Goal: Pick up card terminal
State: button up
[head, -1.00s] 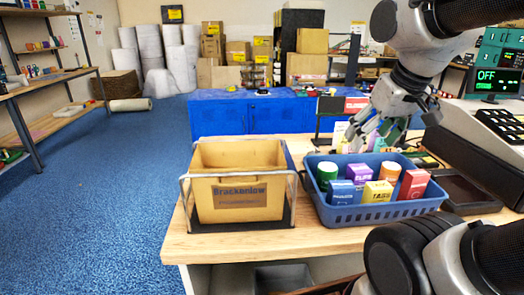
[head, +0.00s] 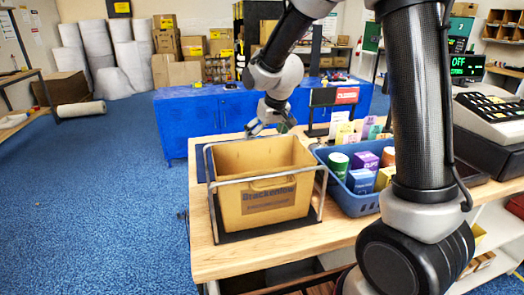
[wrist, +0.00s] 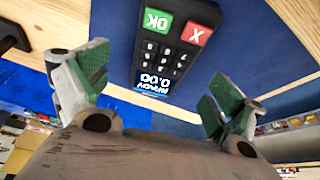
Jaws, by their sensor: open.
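The card terminal (wrist: 172,42) is black, with a green OK key, a red X key, small number keys and a lit display. In the wrist view it lies on a dark blue mat (wrist: 255,40), top centre. My gripper (wrist: 158,85) is open, its green-padded fingers on either side of the terminal's display end, with nothing visibly held. In the head view my gripper (head: 270,124) is low over the counter behind the yellow carton bin. The terminal is hidden there, behind the bin.
The yellow bin (head: 268,192) stands in a metal frame at the counter's front left. A blue basket (head: 352,200) of small boxes is right of it, partly behind my arm. A cash register (head: 490,120) stands far right. Blue cabinets (head: 205,115) are behind the counter.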

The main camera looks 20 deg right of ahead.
jog(key=x, duration=0.4)
jog(key=shift+w+a+f, duration=0.1)
jog(key=shift+a+f, duration=0.05)
jog(key=c, duration=1.4)
jog(key=shift+o, duration=0.2)
notch_tip(320, 180, up, 10)
jog(key=o, duration=0.5)
jog(key=shift+c, duration=0.5)
